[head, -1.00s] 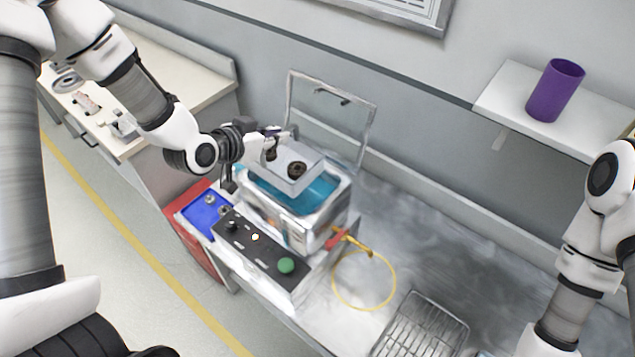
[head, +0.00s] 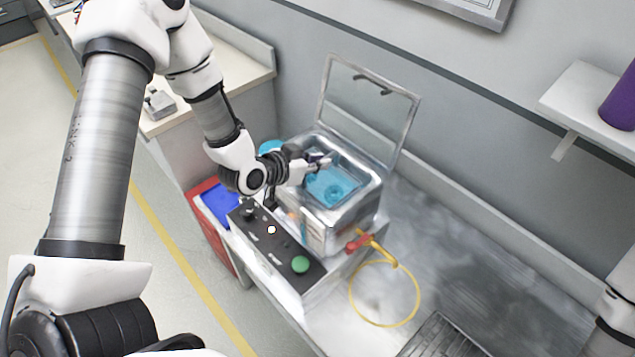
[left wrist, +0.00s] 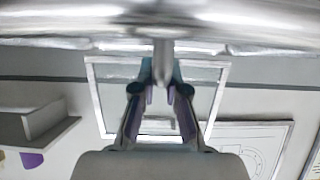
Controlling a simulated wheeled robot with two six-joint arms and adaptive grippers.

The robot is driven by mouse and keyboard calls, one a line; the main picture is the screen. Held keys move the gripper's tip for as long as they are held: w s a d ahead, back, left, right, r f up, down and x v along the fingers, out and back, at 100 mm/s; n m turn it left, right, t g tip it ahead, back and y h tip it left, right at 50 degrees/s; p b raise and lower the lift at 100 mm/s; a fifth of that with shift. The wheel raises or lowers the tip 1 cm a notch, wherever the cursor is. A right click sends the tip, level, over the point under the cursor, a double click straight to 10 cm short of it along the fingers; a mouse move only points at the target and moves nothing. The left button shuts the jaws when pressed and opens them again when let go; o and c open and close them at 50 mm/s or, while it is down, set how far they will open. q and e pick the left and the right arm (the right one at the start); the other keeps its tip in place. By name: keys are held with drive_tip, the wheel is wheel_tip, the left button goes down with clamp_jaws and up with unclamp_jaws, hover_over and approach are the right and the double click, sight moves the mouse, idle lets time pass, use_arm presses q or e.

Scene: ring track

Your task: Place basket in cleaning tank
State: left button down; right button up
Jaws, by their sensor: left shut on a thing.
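The cleaning tank (head: 350,222) is a shiny metal box with blue liquid inside, and its framed lid (head: 368,105) stands open behind it. The basket (head: 335,186) is down inside the tank opening and looks tinted blue by the liquid; whether it rests on the bottom cannot be told. My left gripper (head: 322,164) is at the tank's left rear opening, shut on the basket. In the left wrist view its fingers (left wrist: 161,88) close around a thin metal post below a broad shiny metal edge. My right gripper is out of view.
A control panel (head: 275,250) with a green button stands in front of the tank. A yellow hose loop (head: 384,322) and red-handled valve (head: 360,242) are at its right. A wire rack (head: 440,340) lies farther right. Open metal bench lies right of the tank.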

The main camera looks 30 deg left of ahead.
sight(317, 191)
use_arm(q)
wheel_tip(317, 191, down, 4)
drive_tip(key=b, duration=0.3)
drive_tip(key=shift+s, duration=0.15)
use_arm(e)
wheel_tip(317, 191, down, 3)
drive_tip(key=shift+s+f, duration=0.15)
use_arm(q)
drive_tip(key=shift+w+r, duration=0.1)
drive_tip(key=shift+w, duration=0.1)
drive_tip(key=shift+s, duration=0.15)
drive_tip(key=c, duration=1.2)
unclamp_jaws()
